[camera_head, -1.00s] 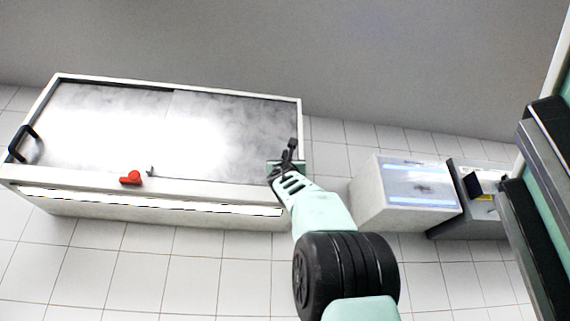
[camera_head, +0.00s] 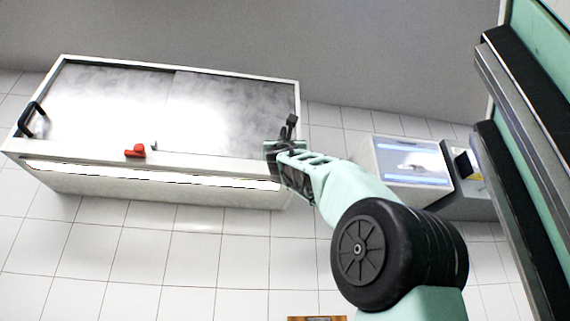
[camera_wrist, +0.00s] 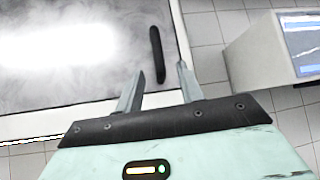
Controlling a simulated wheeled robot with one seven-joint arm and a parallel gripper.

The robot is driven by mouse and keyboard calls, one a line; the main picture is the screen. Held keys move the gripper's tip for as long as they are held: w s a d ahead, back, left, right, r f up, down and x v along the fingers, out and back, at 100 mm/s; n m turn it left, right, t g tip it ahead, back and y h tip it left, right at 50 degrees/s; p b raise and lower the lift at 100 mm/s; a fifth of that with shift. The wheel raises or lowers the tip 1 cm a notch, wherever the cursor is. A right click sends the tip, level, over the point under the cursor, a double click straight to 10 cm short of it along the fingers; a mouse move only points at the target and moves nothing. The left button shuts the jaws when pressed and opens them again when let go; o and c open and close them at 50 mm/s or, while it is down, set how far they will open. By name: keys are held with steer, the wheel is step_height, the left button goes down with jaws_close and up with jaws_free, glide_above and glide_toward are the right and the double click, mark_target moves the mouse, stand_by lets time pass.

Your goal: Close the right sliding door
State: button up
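A long white tank (camera_head: 150,185) has a flat top with cloudy grey sliding panels. The right sliding door (camera_head: 225,110) covers the right part of the top, and a faint seam shows near the middle. Its black bar handle (camera_head: 291,124) stands close to the tank's right edge. The handle also shows in the wrist view (camera_wrist: 157,55), upright in the picture. My gripper (camera_head: 273,150) is at the tank's front right corner. In the wrist view my gripper (camera_wrist: 157,82) has its two fingers apart, with the handle just ahead of the gap. No contact is visible.
A red knob (camera_head: 135,151) sits on the tank's front rim. Another black handle (camera_head: 31,119) is at the left end. A white box with a screen (camera_head: 412,160) stands right of the tank.

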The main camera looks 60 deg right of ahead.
steer(key=b+v, duration=0.3)
steer(key=v, duration=0.4)
steer(key=shift+b, duration=0.3)
steer(key=shift+f+t, duration=0.2)
steer(key=shift+t, duration=0.1)
